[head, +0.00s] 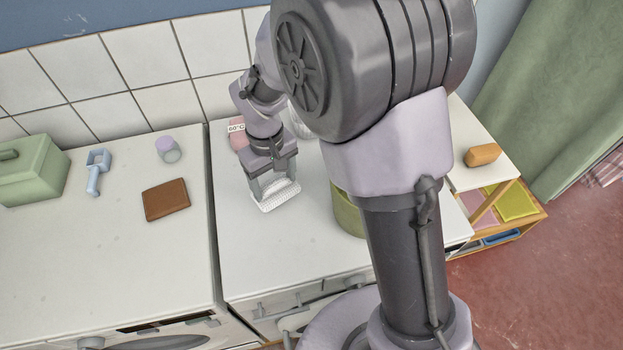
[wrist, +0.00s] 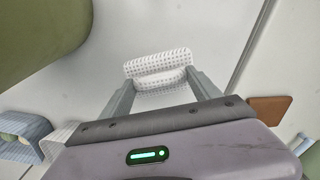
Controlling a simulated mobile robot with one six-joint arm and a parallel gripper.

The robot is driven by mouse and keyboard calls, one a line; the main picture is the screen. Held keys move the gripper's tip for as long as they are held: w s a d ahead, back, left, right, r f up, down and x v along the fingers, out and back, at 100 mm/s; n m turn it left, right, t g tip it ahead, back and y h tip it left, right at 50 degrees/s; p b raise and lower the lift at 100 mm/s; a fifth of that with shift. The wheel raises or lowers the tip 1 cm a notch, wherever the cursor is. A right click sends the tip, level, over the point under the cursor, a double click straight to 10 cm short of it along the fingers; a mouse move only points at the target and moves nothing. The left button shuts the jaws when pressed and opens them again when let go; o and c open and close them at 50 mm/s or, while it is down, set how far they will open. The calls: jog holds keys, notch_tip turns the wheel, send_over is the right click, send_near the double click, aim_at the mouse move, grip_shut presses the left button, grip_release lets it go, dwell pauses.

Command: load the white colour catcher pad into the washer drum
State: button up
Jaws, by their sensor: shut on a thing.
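The white colour catcher pad (head: 279,197) is a dimpled white piece over the right-hand white worktop. My gripper (head: 272,188) is shut on it, with the pad between the two fingers. In the wrist view the pad (wrist: 158,70) shows between the fingertips of my gripper (wrist: 160,85), its dimpled face partly visible. I cannot tell whether the pad touches the worktop. Below, at the front edge, machine fronts show only in part. The inside of the washer drum is not visible.
A green bin (head: 347,212) stands close right of my gripper. A pink box marked 60°C (head: 237,133) is behind it. On the left worktop are a brown wallet (head: 166,199), a lilac-capped jar (head: 168,149), a blue scoop (head: 97,170) and a green box (head: 28,170).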

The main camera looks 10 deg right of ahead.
jog(key=d, duration=0.7)
jog(key=shift+d+b, duration=0.3)
jog(key=shift+d, duration=0.1)
jog(key=f, duration=0.1)
jog(key=f+b, duration=0.1)
jog(key=f, duration=0.1)
jog(key=shift+d, duration=0.35)
jog(key=shift+f+b, duration=0.3)
jog(key=shift+f, duration=0.1)
jog(key=shift+w+r, duration=0.1)
jog(key=shift+r, duration=0.05)
jog(key=o, duration=1.5)
jog(key=shift+c, duration=0.2)
